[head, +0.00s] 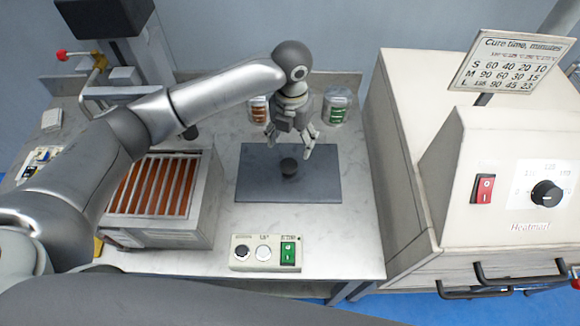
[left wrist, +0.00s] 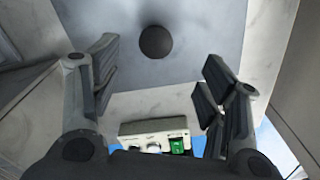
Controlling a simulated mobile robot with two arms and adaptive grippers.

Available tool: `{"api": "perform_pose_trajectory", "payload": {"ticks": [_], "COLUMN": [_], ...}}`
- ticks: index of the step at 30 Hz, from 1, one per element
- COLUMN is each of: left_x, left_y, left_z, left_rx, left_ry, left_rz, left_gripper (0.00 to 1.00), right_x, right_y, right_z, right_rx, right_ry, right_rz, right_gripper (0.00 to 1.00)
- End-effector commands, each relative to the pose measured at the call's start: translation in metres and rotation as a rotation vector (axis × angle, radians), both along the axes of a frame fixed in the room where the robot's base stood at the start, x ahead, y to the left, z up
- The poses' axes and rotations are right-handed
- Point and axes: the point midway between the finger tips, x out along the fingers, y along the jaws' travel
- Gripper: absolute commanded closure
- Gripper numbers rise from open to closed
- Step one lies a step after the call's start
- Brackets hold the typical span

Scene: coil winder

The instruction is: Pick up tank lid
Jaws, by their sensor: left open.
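The tank lid (head: 258,185) is a flat grey rectangular plate lying on the pale marbled worktop, with a round black knob (head: 289,167) near its middle. My left gripper (head: 289,146) is open and empty above the lid, pointing down, with its fingers apart over the knob. In the left wrist view the knob (left wrist: 155,41) shows beyond the fingertips, between the two fingers of the left gripper (left wrist: 160,68), and the grey lid (left wrist: 195,25) lies around it. The fingers do not appear to touch the knob. My right gripper is not in view.
A slatted box with orange bars (head: 158,186) stands left of the lid. A control box (head: 266,253) with a green switch sits in front. Two jars, one with orange (head: 258,108) and one with green (head: 337,107), stand behind. A large cream machine (head: 405,150) borders the right.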

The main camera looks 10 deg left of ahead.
Motion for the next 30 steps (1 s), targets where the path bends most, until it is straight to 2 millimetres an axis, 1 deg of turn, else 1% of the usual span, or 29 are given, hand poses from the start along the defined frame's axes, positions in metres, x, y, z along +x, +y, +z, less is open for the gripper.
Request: {"api": "perform_pose_trajectory", "payload": {"ticks": [7, 9, 14, 19, 22, 25, 30], "left_x": [-0.001, -0.001, -0.001, -0.005, -0.005, -0.005, -0.004], "left_y": [0.001, 0.001, 0.002, 0.006, 0.006, 0.005, 0.006], "left_z": [-0.038, -0.046, -0.056, -0.079, -0.094, -0.102, -0.105], "left_rx": [0.002, 0.003, 0.003, 0.003, 0.003, 0.001, 0.001], "left_ry": [0.005, 0.004, 0.003, 0.006, 0.003, 0.002, 0.000], "left_rz": [-0.006, -0.006, -0.005, -0.004, -0.004, -0.005, -0.005], "left_gripper": [0.32, 0.32, 0.32, 0.32, 0.32, 0.32, 0.32], "right_x": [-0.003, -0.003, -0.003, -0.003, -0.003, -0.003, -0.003], "right_y": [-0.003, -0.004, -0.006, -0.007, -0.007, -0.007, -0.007], "right_z": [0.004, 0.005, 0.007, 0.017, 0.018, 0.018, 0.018], "right_rx": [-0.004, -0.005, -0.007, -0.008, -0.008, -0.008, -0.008], "right_ry": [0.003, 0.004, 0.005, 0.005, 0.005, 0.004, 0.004], "right_rz": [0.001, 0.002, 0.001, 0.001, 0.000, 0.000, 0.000], "right_gripper": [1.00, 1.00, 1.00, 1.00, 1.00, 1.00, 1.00]}}
